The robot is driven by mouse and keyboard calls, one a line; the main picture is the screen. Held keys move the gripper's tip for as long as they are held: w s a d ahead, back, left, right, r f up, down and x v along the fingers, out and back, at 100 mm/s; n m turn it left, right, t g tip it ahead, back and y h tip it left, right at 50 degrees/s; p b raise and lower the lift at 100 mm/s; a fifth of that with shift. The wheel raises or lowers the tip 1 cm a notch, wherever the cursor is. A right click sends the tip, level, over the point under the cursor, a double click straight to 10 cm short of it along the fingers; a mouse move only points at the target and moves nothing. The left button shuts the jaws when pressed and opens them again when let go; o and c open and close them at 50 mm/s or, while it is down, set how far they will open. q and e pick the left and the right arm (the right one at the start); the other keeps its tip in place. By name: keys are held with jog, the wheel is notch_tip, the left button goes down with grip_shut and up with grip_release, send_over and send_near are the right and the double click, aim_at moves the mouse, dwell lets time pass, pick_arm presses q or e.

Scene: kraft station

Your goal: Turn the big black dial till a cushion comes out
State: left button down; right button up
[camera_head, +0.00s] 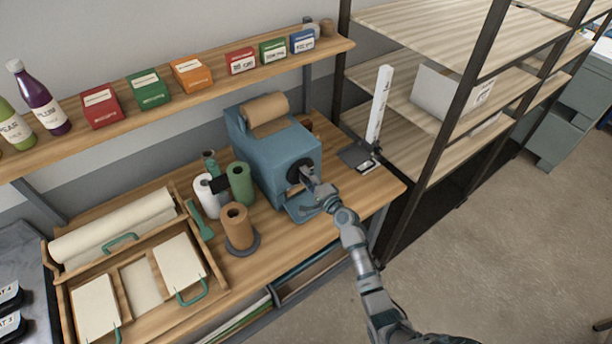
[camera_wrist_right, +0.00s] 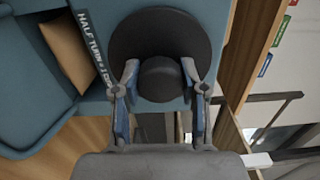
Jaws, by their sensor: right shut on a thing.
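The blue machine (camera_head: 270,145) stands on the wooden bench with a roll of brown paper (camera_head: 265,112) on top. The big black dial (camera_head: 297,170) is on its front; in the right wrist view the dial (camera_wrist_right: 160,45) fills the upper middle, with a round knob at its centre. My right gripper (camera_wrist_right: 160,95) has its two fingers on either side of this knob, shut on it. A tan, pillow-like piece (camera_wrist_right: 70,52) shows beside the label in the blue machine's recess; how far out it lies I cannot tell. My left gripper is not in view.
A label (camera_wrist_right: 92,50) beside the dial reads "HALF TURN", the rest partly cut off. A brown roll (camera_head: 236,226), a green roll (camera_head: 241,183) and a white roll (camera_head: 207,196) stand left of the machine. Metal-framed shelves (camera_head: 430,100) rise at the right.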

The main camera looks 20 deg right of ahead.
jog(key=shift+d+r+m, duration=0.15)
jog(key=shift+m, duration=0.45)
jog(key=o, duration=1.1)
jog(key=shift+w, duration=0.1)
jog(key=shift+w+f, duration=0.15)
jog(key=shift+f, duration=0.15)
jog(key=v, duration=1.2)
jog(key=shift+d, duration=0.1)
